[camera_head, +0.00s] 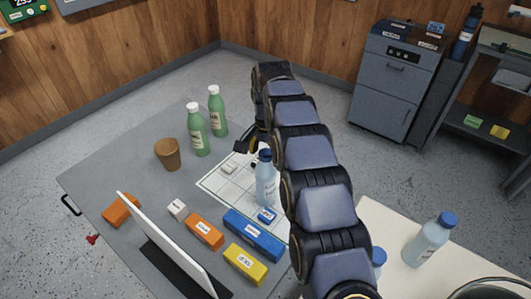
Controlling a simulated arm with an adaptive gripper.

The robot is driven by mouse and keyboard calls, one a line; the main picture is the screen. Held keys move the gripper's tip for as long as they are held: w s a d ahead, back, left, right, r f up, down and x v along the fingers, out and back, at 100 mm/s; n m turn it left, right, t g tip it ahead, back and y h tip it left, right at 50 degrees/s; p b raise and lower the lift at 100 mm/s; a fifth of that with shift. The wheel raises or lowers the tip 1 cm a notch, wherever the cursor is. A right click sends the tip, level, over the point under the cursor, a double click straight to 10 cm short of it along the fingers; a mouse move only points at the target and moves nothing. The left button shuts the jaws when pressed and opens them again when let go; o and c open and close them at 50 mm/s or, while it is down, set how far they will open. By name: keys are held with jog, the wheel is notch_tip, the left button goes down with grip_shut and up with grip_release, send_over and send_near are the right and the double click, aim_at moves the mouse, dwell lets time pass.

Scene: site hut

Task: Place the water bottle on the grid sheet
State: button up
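A clear pale-blue bottle (265,185) with a blue cap and a label stands upright over the white grid sheet (212,184), on the grey table. My gripper (250,148) is dark and lies just above and behind the bottle's cap, partly hidden by my arm. Whether its fingers touch the bottle or are open cannot be told. A second bottle of the same kind (428,240) stands on a pale surface at the right. My arm hides the right part of the sheet.
Two green bottles (198,132) and a brown cup (168,155) stand beyond the sheet. A small white block (229,168) and a small blue block (267,215) lie on it. Orange (205,231), blue (253,236) and yellow (245,264) blocks lie nearer, beside a white upright panel (165,245).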

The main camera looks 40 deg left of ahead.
notch_tip(320, 180, up, 8)
jog(key=shift+f, duration=0.1)
dwell(0.4)
jog(key=shift+w+d+r, duration=0.1)
jog(key=shift+d+r, duration=0.1)
jog(key=shift+d, duration=0.15)
jog(key=s+d+r, duration=0.2)
jog(key=d+r, duration=0.3)
jog(key=d, duration=0.8)
jog(key=s+d+r, duration=0.2)
jog(key=d+r, duration=0.2)
jog(key=d, duration=0.8)
jog(key=s+d+f, duration=0.2)
jog(key=s+d, duration=0.6)
jog(key=s, duration=0.3)
jog(key=s+d+f+g, duration=0.1)
jog(key=s+d+f, duration=0.1)
jog(key=s+d, duration=0.6)
jog(key=s, duration=0.3)
jog(key=shift+s+d+g, duration=0.25)
jog(key=shift+s+g, duration=0.05)
jog(key=shift+s, duration=0.1)
